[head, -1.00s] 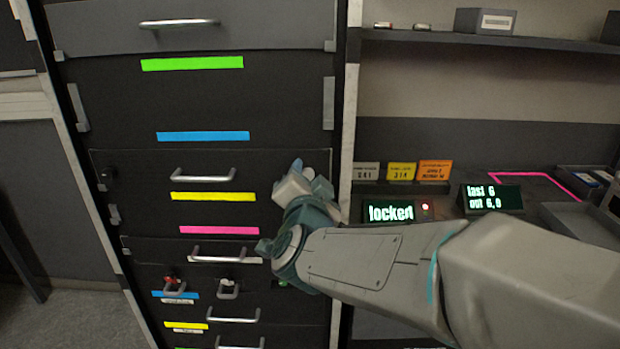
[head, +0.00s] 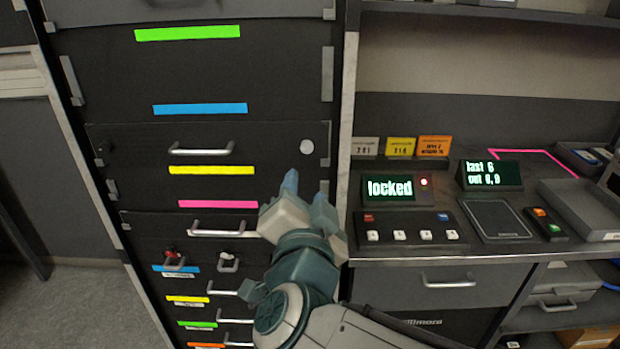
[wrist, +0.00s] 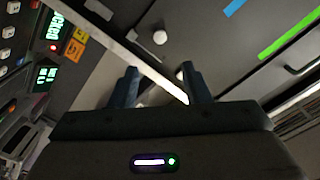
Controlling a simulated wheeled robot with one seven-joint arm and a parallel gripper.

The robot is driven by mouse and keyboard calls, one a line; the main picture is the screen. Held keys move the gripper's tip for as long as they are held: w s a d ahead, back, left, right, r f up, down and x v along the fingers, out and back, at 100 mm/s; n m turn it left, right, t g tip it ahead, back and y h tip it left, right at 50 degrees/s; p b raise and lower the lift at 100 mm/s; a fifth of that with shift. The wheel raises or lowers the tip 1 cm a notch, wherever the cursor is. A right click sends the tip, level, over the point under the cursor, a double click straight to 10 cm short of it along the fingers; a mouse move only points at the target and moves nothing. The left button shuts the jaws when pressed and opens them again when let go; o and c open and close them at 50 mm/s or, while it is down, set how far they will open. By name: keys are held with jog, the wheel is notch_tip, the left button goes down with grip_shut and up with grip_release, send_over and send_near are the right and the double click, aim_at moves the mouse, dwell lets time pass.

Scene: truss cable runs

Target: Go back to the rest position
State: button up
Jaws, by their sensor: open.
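My gripper (head: 306,190) is open and empty in front of the dark drawer cabinet (head: 280,75), near the cabinet's right edge in the head view. Its two blue-grey fingers point up and away, below a round white knob (head: 307,147). In the wrist view my gripper (wrist: 160,85) shows its fingers spread apart, with the white knob (wrist: 160,37) beyond them. Nothing is between the fingers. My arm comes in from the bottom right and hides part of the lower drawers.
A desk right of the cabinet carries a display reading "locked" (head: 389,188) with a red light, a second display (head: 490,174), a button panel (head: 407,229) and a grey tray (head: 590,208). Drawer handles (head: 202,150) stick out from the cabinet. Floor at lower left is clear.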

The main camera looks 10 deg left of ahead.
jog(key=shift+s, duration=0.2)
jog(key=w+d+f+n+g+p, duration=0.35)
jog(key=d+f+n+g, duration=0.25)
jog(key=d+f+g, duration=0.3)
jog(key=s+d+f+g+h, duration=0.2)
jog(key=s+d, duration=0.2)
jog(key=d, duration=0.4)
jog(key=s+d+f+g+h+p, duration=0.1)
jog(key=s+d+f+g+h, duration=0.1)
jog(key=s+d, duration=0.3)
jog(key=d+g, duration=0.1)
jog(key=d, duration=0.3)
jog(key=shift+d+f+g, duration=0.15)
jog(key=shift+f+g, duration=0.1)
jog(key=shift+g, duration=0.05)
jog(key=shift+s, duration=0.1)
jog(key=shift+c, duration=0.7)
